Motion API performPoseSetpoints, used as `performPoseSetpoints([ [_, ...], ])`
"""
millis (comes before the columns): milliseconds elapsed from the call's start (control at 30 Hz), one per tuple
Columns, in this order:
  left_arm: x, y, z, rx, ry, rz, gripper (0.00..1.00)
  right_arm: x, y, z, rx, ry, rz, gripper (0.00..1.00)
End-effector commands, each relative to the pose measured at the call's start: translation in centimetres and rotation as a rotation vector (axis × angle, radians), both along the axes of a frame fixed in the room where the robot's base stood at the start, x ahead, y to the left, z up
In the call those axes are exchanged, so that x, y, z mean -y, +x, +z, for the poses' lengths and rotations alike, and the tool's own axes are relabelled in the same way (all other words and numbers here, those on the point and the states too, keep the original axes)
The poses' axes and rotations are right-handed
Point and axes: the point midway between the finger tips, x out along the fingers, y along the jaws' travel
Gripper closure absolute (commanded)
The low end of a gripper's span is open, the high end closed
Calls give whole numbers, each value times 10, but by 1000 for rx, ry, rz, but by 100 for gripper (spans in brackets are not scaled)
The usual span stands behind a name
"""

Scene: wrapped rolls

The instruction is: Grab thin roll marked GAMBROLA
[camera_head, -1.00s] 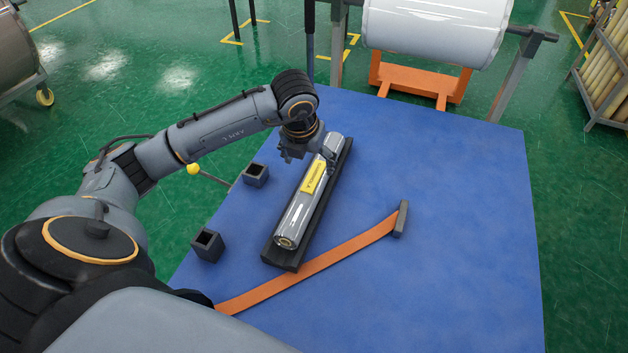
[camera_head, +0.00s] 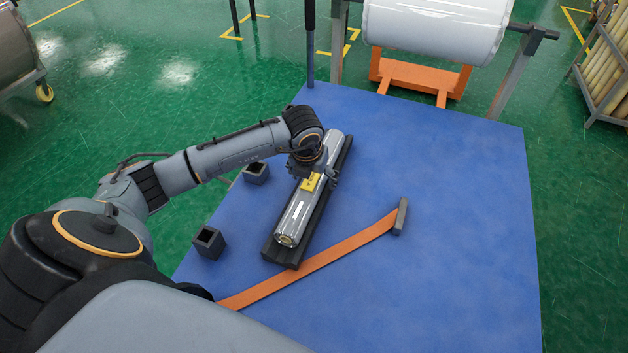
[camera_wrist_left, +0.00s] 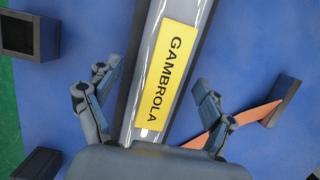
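The thin roll (camera_head: 295,218) is wrapped in shiny silver film and lies in a dark cradle (camera_head: 283,261) on the blue table. In the left wrist view its yellow label (camera_wrist_left: 167,75) reads GAMBROLA. My left gripper (camera_head: 318,182) is over the middle of the roll and covers part of the label in the head view. In the left wrist view its fingers (camera_wrist_left: 158,88) are spread apart, one on each side of the roll, with gaps between fingers and roll. I cannot tell how far above the table the fingertips are. My right gripper is in neither view.
Two dark square holders (camera_head: 209,242) stand left of the cradle. An orange strap (camera_head: 335,255) with a grey end block (camera_head: 400,217) lies across the table in front. A large white roll (camera_head: 436,28) hangs beyond the far edge. The table's right side is clear.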

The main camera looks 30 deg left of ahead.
Motion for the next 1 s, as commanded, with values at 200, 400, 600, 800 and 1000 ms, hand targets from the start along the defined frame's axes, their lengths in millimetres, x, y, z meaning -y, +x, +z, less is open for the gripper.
performPoseSetpoints([
  [200,0,0,1,0,0,1,66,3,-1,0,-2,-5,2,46],
  [400,0,1,2,4,0,1,100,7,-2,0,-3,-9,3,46],
  [600,0,1,2,4,-1,2,100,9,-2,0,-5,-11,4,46],
  [800,-1,2,12,7,1,2,100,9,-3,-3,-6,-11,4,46],
  [1000,2,-3,40,8,0,-1,100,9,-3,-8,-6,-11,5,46],
])
